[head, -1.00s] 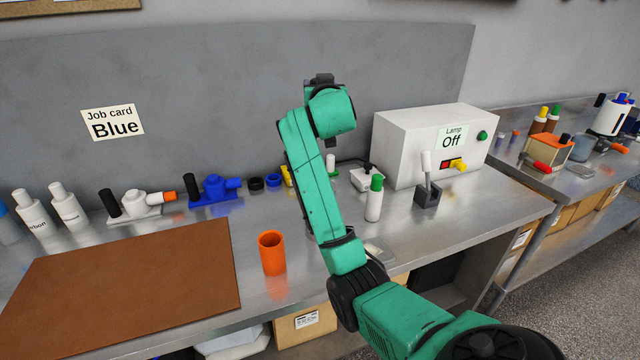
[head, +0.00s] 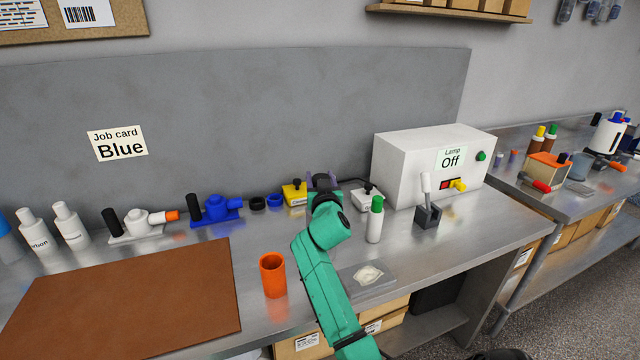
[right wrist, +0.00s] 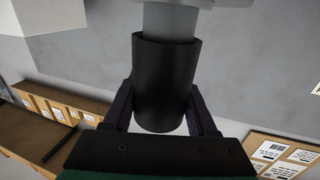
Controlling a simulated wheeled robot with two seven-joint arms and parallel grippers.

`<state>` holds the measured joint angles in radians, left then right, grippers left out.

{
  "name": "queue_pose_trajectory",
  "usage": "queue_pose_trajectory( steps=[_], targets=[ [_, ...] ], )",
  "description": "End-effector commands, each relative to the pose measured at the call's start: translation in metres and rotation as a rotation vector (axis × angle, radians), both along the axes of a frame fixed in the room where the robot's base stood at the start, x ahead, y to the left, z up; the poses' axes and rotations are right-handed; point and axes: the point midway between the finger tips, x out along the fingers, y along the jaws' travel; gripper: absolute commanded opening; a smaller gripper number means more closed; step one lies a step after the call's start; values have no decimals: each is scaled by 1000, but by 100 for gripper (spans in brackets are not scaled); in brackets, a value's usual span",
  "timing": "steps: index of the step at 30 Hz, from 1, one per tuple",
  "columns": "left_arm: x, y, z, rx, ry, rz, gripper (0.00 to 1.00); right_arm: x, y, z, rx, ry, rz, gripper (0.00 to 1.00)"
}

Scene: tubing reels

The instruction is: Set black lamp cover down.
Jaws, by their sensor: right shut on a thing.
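The black lamp cover (right wrist: 164,85) is a dark open cylinder in the right wrist view. My right gripper (right wrist: 163,105) is shut on it, one finger on each side. A pale grey cylinder (right wrist: 170,20) shows at the cover's upper opening; I cannot tell whether it is inside the cover or behind it. In the head view my right gripper (head: 322,178) is at the back of the bench, between a yellow box and a white box, and the cover is hidden there. My left gripper is not in view.
The steel bench holds an orange cup (head: 272,276), a green-capped bottle (head: 375,222), a yellow box (head: 294,195), a small white box (head: 366,200), black rings (head: 257,203) and a grey lever block (head: 427,213). The lamp box (head: 410,165) reads "Off". A brown mat (head: 130,300) lies bare at left.

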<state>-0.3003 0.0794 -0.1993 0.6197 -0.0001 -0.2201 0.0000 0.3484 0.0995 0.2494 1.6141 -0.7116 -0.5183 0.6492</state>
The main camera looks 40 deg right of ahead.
Motion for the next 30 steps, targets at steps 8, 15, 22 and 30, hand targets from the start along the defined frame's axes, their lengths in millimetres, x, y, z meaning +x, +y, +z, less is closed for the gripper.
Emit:
queue_pose_trajectory(
  steps=[8,15,22,30],
  targets=[
    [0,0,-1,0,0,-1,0,0,0,-17,-1,-1,1,4],
    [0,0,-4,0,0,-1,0,0,0,-19,-1,-1,0,85],
    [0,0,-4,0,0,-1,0,0,0,-19,0,0,0,88],
    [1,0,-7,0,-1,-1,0,-9,7,-23,0,-1,1,88]
  ],
)
